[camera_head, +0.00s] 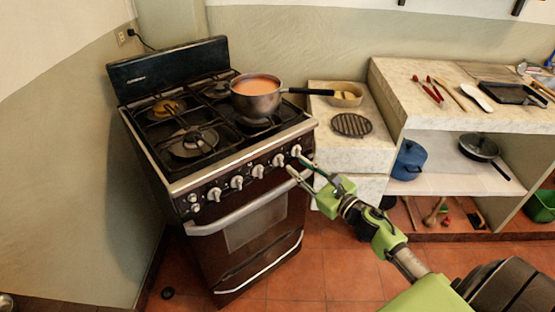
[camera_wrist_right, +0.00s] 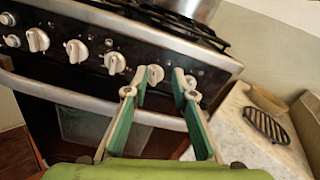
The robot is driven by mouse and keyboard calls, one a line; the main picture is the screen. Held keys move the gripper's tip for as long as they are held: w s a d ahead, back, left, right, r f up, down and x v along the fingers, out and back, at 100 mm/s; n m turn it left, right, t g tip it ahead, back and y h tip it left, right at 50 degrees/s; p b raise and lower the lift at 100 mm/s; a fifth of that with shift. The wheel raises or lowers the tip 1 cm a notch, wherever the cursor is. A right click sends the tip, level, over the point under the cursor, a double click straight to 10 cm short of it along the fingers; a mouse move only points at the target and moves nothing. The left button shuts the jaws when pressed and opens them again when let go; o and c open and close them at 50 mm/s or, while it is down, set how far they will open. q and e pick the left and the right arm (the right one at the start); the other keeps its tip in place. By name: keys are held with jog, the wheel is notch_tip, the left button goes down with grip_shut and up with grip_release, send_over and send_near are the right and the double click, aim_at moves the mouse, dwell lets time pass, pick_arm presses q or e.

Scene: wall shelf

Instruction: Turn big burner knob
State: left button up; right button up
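The stove (camera_head: 225,140) has a row of white knobs along its dark front panel. The frames do not label which is the big burner knob. My right gripper (camera_head: 298,164) is open at the right end of the row. In the right wrist view its two green-padded fingers point at the rightmost knob (camera_wrist_right: 155,74), which shows between the tips; I cannot tell whether they touch it. That knob also shows in the head view (camera_head: 296,150). Another knob (camera_wrist_right: 114,62) is just left of the left finger. My left gripper is not in view.
A pot of orange-red liquid (camera_head: 256,97) sits on the back right of the stove, its handle pointing right. The oven handle (camera_head: 240,210) runs below the knobs. A counter with a round grate (camera_head: 351,125) and a dish (camera_head: 345,94) stands right.

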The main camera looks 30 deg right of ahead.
jog(key=m, duration=0.1)
jog(key=m+p, duration=0.2)
jog(key=m, duration=3.3)
send_near(281, 162)
pick_arm(q)
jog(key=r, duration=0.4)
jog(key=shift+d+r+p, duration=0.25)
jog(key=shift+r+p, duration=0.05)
jog(key=shift+p, duration=0.05)
pick_arm(e)
jog(key=w, duration=0.5)
jog(key=w+a, duration=0.1)
jog(key=w, duration=0.2)
jog(key=shift+w, duration=0.15)
jog(key=shift+c, duration=0.3)
grip_shut()
